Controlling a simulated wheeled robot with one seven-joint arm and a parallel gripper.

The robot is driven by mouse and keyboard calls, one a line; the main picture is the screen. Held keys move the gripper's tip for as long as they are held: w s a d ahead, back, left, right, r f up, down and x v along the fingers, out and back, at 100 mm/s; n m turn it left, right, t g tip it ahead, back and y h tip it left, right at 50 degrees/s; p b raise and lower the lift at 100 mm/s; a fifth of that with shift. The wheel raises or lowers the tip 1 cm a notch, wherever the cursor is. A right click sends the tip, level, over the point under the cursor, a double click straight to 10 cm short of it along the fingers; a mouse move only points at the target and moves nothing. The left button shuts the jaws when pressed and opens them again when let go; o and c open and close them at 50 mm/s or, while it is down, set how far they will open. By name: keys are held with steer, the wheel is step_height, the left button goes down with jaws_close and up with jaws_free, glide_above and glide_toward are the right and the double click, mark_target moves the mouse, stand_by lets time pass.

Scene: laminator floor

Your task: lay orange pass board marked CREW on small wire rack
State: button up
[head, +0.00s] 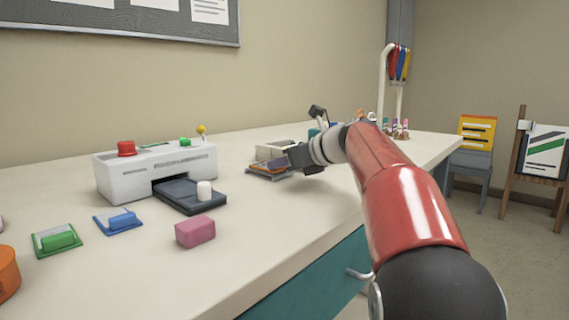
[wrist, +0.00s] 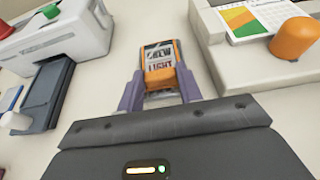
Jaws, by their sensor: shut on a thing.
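The orange pass board (wrist: 158,56) shows in the wrist view with CREW and LIGHT on its pale face and an orange grip block at its near end. My gripper (wrist: 160,80) is shut on that block, one finger on each side. I cannot tell whether the board touches the rack.
The white laminator (head: 150,172) with its dark tray (head: 178,193) stands left of the rack. A pink block (head: 195,232), a blue-gripped board (head: 118,221) and a green-gripped board (head: 57,240) lie nearer. A pale device with an orange knob (wrist: 294,38) is close right of my gripper.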

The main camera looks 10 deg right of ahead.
steer(key=o, duration=1)
steer(key=shift+f, duration=0.1)
steer(key=shift+o, duration=0.2)
steer(key=shift+r, duration=0.2)
steer(key=p+v, duration=0.1)
steer(key=v, duration=1)
steer(key=shift+s+d+r, duration=0.1)
steer(key=shift+s+d, duration=0.05)
steer(key=shift+s+d+r, duration=0.1)
steer(key=shift+s, duration=0.15)
